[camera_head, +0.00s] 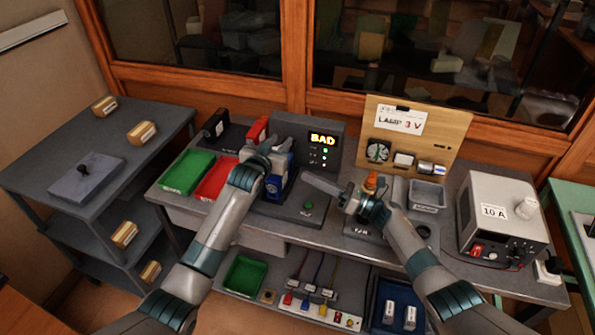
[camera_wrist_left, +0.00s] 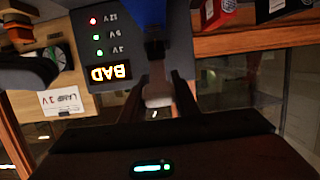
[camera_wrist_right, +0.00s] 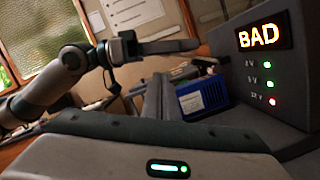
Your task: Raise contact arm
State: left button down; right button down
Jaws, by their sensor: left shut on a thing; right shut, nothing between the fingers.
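The tester (camera_head: 325,150) stands at the back of the bench. Its display reads BAD, with green lamps and a red one at 12 V in the right wrist view (camera_wrist_right: 265,70). A blue block (camera_head: 274,187) sits in front of it; it also shows in the right wrist view (camera_wrist_right: 203,96). My left gripper (camera_head: 283,147) is above the block, shut on a pale grip piece (camera_wrist_left: 158,96), apparently of the contact arm. The arm's link to the tester is mostly hidden. My right gripper (camera_head: 310,179) is shut and empty, right of the block, fingers pointing left.
Green (camera_head: 188,171) and red (camera_head: 217,178) trays lie left of the tester. A lamp board (camera_head: 440,130) stands at the back right, with a grey bin (camera_head: 427,194) before it. A power supply (camera_head: 500,220) is at the right. A side shelf (camera_head: 60,150) stands left.

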pick_arm(q)
jog(key=shift+f, duration=0.2)
pick_arm(e)
jog(key=x, duration=0.9)
jog(key=shift+a, duration=0.3)
jog(key=shift+w+r, duration=0.15)
